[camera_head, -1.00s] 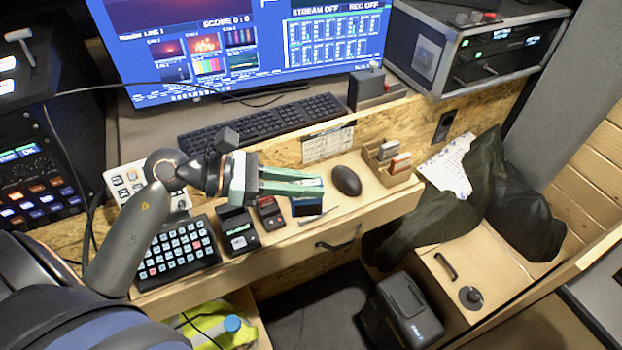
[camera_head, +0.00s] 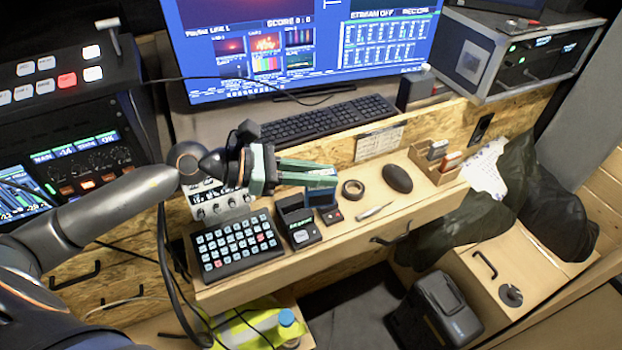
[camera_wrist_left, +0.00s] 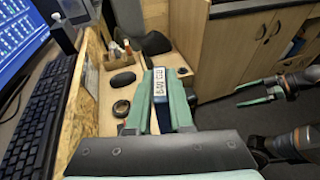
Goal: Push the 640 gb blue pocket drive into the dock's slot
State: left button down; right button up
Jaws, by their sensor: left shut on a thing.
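The blue pocket drive (camera_head: 321,197) is between the green fingers of my left gripper (camera_head: 318,180), above the desk. In the left wrist view the drive (camera_wrist_left: 159,86) shows a white label reading 640 GB, and the fingers (camera_wrist_left: 160,102) are shut on it. My right gripper (camera_wrist_left: 237,96) is open and empty.
A keypad (camera_head: 237,247), a small red-marked device (camera_head: 331,215), a tape roll (camera_head: 352,189), a pen (camera_head: 375,211) and a mouse (camera_head: 397,178) lie on the desk. A wooden holder (camera_head: 425,166) holds other drives. A keyboard (camera_head: 325,119) lies behind.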

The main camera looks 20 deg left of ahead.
pick_arm(q)
jog(key=w+a+f+n+t+y, duration=0.2)
jog(key=w+a+f+n+t, duration=0.1)
jog(key=a, duration=0.5)
jog(key=shift+w+f+y, duration=0.3)
jog(key=shift+w+f, duration=0.45)
jog(key=shift+s, duration=0.1)
jog(key=shift+f+b, duration=2.35)
jog(key=shift+f, duration=0.1)
jog(key=shift+f+b, duration=2.05)
jog(key=shift+f, duration=0.15)
jog(key=shift+s+d+f, duration=0.1)
jog(key=shift+f, duration=0.2)
